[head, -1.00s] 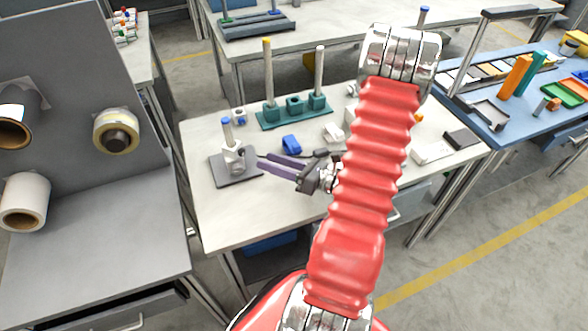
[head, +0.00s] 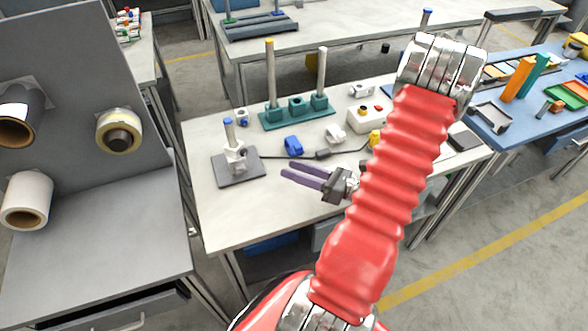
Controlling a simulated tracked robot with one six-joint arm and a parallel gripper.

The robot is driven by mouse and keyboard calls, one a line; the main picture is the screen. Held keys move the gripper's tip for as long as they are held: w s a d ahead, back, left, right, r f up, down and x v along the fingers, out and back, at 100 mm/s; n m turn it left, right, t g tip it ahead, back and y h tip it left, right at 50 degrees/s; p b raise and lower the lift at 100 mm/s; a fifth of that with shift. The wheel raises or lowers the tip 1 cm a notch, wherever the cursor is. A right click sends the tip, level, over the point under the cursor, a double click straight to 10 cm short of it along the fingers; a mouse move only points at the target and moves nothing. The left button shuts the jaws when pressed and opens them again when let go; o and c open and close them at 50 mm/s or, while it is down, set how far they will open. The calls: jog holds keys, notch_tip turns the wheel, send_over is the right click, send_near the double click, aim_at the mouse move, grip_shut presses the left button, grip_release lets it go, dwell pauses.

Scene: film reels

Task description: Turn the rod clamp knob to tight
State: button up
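The rod stands on a dark grey base plate (head: 253,172) at the left of the pale table. The clamp's knob is too small to make out for certain, and its setting cannot be read. My gripper (head: 285,171) has two purple fingers pointing left toward the clamp. They are a little apart with nothing between them. The gripper is to the right of the base plate, clear of the clamp.
A blue clamp piece (head: 293,146) and a whitish one (head: 335,134) lie behind my gripper, with a dark cable nearby. A teal stand (head: 270,121) with two tall rods is at the back. The table (head: 225,215) is clear in front of the base plate.

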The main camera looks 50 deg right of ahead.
aim_at(246, 153)
jog(key=n, duration=0.4)
dwell(0.5)
jog(key=shift+x, duration=6.85)
jog(key=shift+c, duration=0.4)
grip_shut()
